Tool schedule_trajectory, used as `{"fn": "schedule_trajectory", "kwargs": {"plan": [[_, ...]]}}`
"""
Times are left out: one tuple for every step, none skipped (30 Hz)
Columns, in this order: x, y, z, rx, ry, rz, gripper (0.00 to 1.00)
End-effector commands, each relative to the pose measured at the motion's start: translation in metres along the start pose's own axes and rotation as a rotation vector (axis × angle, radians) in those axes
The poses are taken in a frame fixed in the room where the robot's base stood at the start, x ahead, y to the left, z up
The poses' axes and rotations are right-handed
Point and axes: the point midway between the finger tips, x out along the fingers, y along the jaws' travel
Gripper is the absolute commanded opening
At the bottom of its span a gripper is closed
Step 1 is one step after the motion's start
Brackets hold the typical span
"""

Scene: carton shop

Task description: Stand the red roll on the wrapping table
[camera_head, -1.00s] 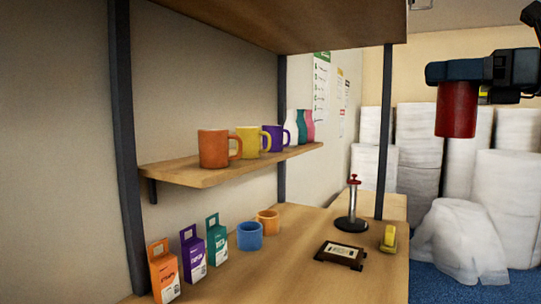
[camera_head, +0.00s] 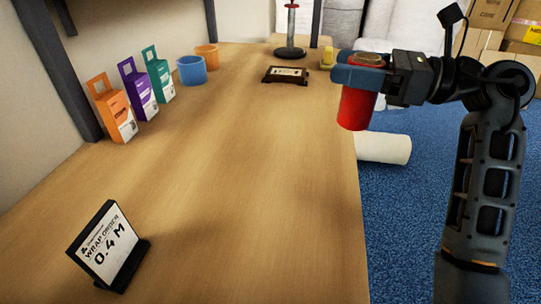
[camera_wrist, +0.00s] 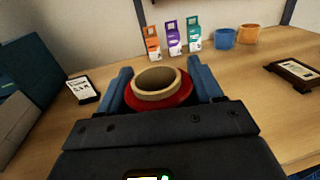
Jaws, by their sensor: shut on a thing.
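The red roll (camera_head: 356,108) is upright in my gripper (camera_head: 360,75), near the right edge of the wrapping table (camera_head: 230,180) in the head view. The jaws are shut around its upper part. In the wrist view the roll (camera_wrist: 165,97) shows its pale cardboard core and red rim between the two blue fingers of my gripper (camera_wrist: 160,88). Its lower end is hidden there. In the head view its lower end hangs free, and I cannot tell exactly how high it is above the table's level.
A sign reading "WRAP ORDER 0.4 M" (camera_head: 108,245) stands at the table's near left. Orange (camera_head: 111,108), purple (camera_head: 138,90) and teal (camera_head: 158,74) cartons, blue (camera_head: 191,70) and orange (camera_head: 207,56) tape rings and a dark framed plate (camera_head: 285,75) are farther back. A white roll (camera_head: 383,148) lies beyond the right edge. The table's middle is clear.

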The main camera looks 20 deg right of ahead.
Motion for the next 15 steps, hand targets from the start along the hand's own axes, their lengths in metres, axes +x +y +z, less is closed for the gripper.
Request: {"fn": "schedule_trajectory", "kwargs": {"plan": [[0.002, 0.002, -0.004, 0.000, -0.001, 0.000, 0.26], [0.005, 0.003, -0.006, 0.000, -0.001, 0.000, 0.26], [0.010, 0.005, -0.010, 0.001, 0.000, 0.002, 0.26], [0.015, 0.007, -0.013, 0.002, 0.001, 0.002, 0.26], [0.020, 0.009, -0.016, 0.002, 0.000, 0.002, 0.26], [0.028, 0.011, -0.021, 0.002, 0.001, 0.004, 0.26], [0.034, 0.013, -0.024, 0.002, 0.000, 0.004, 0.26], [0.040, 0.015, -0.029, 0.003, 0.001, 0.004, 0.26], [0.048, 0.018, -0.033, 0.003, 0.000, 0.004, 0.26], [0.054, 0.019, -0.037, 0.002, 0.001, 0.004, 0.26], [0.060, 0.021, -0.041, 0.003, 0.001, 0.003, 0.26], [0.068, 0.024, -0.046, 0.003, 0.001, 0.005, 0.26], [0.074, 0.026, -0.049, 0.003, 0.000, 0.004, 0.26], [0.080, 0.027, -0.053, 0.001, 0.001, 0.004, 0.26], [0.086, 0.029, -0.057, 0.001, 0.000, 0.003, 0.26]]}}
